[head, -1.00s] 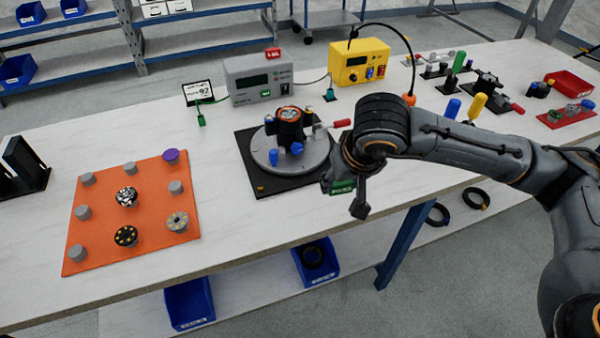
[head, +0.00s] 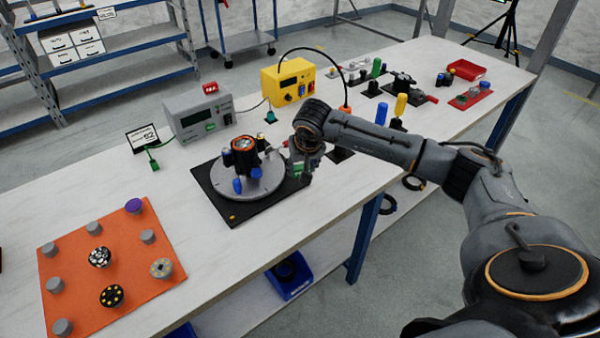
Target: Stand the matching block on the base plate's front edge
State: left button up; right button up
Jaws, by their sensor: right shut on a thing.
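The black base plate (head: 216,205) lies on the white table with a grey round disc (head: 262,191) on it. A dark part with an orange ring (head: 243,156) stands on the disc, with blue pieces (head: 238,186) around its foot. My right gripper (head: 303,175) is at the plate's right corner, close to its front edge, pointing down. It is shut on a small green block (head: 298,168), mostly hidden by the fingers. I cannot tell whether the block touches the plate. My left gripper is not in view.
An orange mat (head: 150,278) with grey pegs and round parts lies at the left. A grey meter (head: 197,112) and a yellow box (head: 288,82) with a curved cable stand behind the plate. Blue and yellow cylinders (head: 401,105) stand to the right. The table's front edge is close by.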

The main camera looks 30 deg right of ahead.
aim_at(301, 164)
jog(key=shift+w+d+f, duration=0.3)
jog(key=shift+w+f, duration=0.45)
jog(key=shift+f, duration=0.1)
jog(key=shift+w+d+f, duration=0.1)
jog(key=shift+w+f, duration=0.2)
jog(key=shift+f, duration=0.25)
notch_tip(301, 164, down, 3)
jog(key=shift+r+p, duration=0.1)
jog(key=shift+p, duration=0.65)
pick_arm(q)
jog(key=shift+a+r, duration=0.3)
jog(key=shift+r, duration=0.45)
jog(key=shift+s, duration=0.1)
pick_arm(e)
jog(key=shift+f, duration=0.2)
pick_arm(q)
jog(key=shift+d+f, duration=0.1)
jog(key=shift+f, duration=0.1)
pick_arm(e)
jog(key=o, duration=0.6)
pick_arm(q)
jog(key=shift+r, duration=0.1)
pick_arm(e)
jog(key=shift+r, duration=0.15)
